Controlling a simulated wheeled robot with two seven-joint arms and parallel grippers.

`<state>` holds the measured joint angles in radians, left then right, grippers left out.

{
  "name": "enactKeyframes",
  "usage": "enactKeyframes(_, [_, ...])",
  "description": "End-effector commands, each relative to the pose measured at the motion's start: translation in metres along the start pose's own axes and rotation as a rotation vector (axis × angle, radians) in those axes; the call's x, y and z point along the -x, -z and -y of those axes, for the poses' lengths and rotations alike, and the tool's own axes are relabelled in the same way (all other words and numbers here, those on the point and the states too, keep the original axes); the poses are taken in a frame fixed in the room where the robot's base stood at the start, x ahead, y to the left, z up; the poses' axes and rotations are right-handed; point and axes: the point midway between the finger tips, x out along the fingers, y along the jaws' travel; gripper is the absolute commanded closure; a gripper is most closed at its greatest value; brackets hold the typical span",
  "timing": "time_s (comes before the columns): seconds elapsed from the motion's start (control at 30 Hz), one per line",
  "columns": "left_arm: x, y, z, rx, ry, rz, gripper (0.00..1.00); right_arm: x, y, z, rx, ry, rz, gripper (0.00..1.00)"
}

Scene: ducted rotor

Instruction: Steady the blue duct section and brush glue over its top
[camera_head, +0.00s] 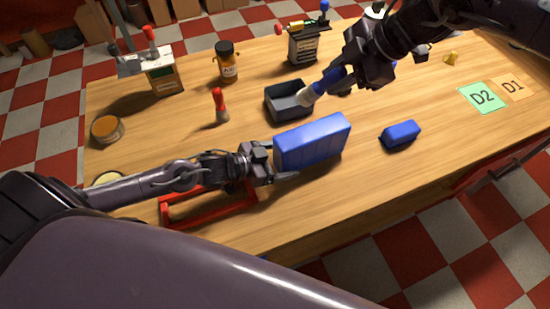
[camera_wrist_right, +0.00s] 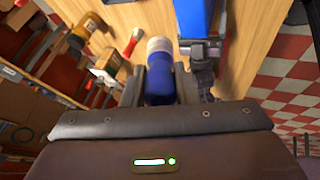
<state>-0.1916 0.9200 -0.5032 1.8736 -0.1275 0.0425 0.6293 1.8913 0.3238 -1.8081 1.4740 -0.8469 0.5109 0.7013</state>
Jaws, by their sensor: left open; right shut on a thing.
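The blue duct section (camera_head: 312,143) is a long blue block standing on the wooden table, near the middle. My left gripper (camera_head: 274,163) is open at its left end; whether its fingers touch the block is unclear. My right gripper (camera_head: 350,75) is shut on a glue brush (camera_head: 308,95) with a blue handle and pale tip. The brush tip is over or in the dark open tray (camera_head: 285,104), behind the block. In the right wrist view, the brush (camera_wrist_right: 158,70) sits between the fingers, and the duct section (camera_wrist_right: 195,18) shows beyond.
A smaller blue block (camera_head: 400,135) lies to the right. A red frame (camera_head: 210,207) lies under my left arm. A red-handled tool (camera_head: 220,105), an amber bottle (camera_head: 227,62) and a round jar (camera_head: 107,129) stand left. Cards D2 (camera_head: 482,97) and D1 (camera_head: 513,87) lie right.

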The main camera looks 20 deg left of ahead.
Motion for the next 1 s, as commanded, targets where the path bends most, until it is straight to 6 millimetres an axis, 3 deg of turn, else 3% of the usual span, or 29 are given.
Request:
enactKeyframes(0.17, [0.0001, -0.0002, 0.0000, 0.000, 0.000, 0.001, 0.19, 0.0001, 0.0002, -0.0002, 0.000, 0.000, 0.000, 0.96])
enactKeyframes(0.57, [0.0003, -0.0002, 0.0001, 0.000, 0.000, 0.000, 0.70, 0.0001, 0.0002, -0.0002, 0.000, 0.000, 0.000, 0.96])
enactKeyframes(1.0, [0.0003, -0.0001, 0.0002, 0.000, 0.000, 0.000, 0.72, 0.0002, 0.0002, -0.0002, 0.000, -0.001, 0.000, 0.96])
